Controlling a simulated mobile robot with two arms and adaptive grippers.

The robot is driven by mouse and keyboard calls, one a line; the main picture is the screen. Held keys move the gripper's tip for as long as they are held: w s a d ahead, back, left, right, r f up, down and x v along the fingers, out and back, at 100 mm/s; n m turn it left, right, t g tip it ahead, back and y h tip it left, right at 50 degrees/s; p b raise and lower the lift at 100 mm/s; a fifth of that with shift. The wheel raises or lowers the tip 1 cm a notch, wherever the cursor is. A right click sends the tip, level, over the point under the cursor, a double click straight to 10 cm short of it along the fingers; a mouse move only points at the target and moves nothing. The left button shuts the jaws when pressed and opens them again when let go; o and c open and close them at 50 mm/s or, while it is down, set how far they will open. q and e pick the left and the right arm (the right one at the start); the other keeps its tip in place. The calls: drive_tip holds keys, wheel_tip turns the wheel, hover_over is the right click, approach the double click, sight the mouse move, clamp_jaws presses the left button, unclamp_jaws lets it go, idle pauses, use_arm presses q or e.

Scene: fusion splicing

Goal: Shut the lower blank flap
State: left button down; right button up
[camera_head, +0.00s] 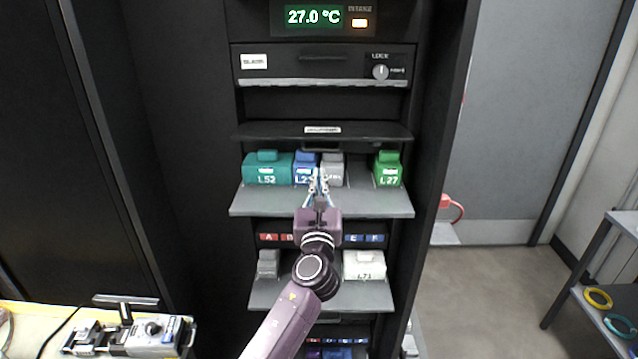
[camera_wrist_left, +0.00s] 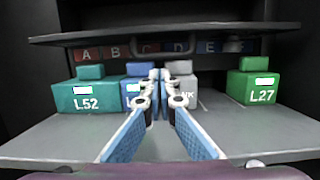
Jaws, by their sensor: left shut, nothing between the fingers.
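My left gripper (camera_head: 318,174) is shut and empty, just over the upper grey shelf of the dark rack. In the left wrist view its fingertips (camera_wrist_left: 161,76) meet in front of the blue and grey modules; I cannot tell if they touch. A dark flap (camera_head: 322,131) with a small white label sticks out flat above this shelf. Its underside edge also shows in the left wrist view (camera_wrist_left: 165,33). A panel labelled blank (camera_head: 320,62) with a lock knob closes the rack higher up. Which one the task calls lower is not clear. My right gripper is not in view.
The upper shelf (camera_head: 250,202) holds teal L52, blue and grey modules and green L27 (camera_head: 388,170), with a gap left of L27. Below is another shelf (camera_head: 320,296) with white L71 (camera_head: 364,265). A splicer (camera_head: 150,335) stands lower left, a cart (camera_head: 600,310) at right.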

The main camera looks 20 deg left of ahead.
sight(320, 151)
use_arm(q)
drive_tip(key=x, duration=0.5)
drive_tip(key=shift+w+a, duration=0.1)
drive_tip(key=shift+w, duration=0.05)
wheel_tip(320, 151, up, 3)
drive_tip(key=shift+f+p, duration=0.2)
drive_tip(key=shift+p, duration=1.05)
drive_tip(key=shift+s+r+p, duration=0.2)
drive_tip(key=shift+r+p, duration=0.15)
drive_tip(key=shift+r, duration=0.25)
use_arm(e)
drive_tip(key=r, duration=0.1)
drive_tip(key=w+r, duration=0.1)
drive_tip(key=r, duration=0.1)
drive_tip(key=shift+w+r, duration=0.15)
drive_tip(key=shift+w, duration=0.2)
use_arm(q)
drive_tip(key=shift+w, duration=0.15)
